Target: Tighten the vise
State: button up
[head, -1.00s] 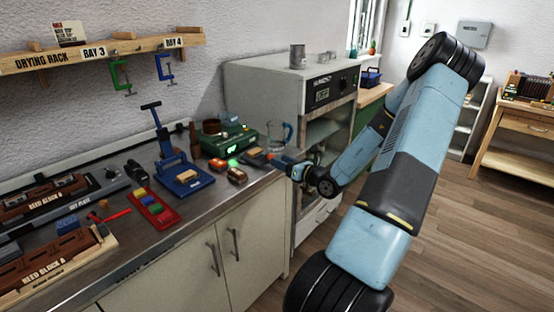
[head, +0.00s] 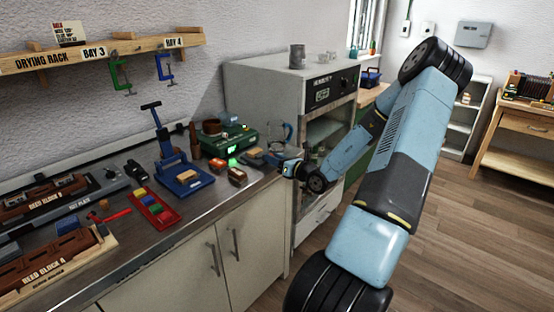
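No vise can be made out for certain. The nearest candidate is a blue tool (head: 185,178) with a flat base and an upright T-handle, standing on the steel counter left of my gripper.
A green box (head: 230,138) with a lit lamp, small brown blocks (head: 237,175) and a glass jug (head: 280,132) crowd around my gripper. A red tray (head: 153,208) of coloured blocks lies further left. The grey oven cabinet (head: 270,95) stands behind the arm.

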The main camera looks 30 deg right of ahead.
jog(key=shift+d, duration=0.1)
jog(key=c, duration=0.4)
jog(key=shift+n, duration=0.7)
jog(key=shift+c, duration=0.2)
jog(key=o, duration=1.1)
jog(key=shift+c, duration=0.2)
jog(key=v, duration=1.3)
jog(key=shift+s, duration=0.4)
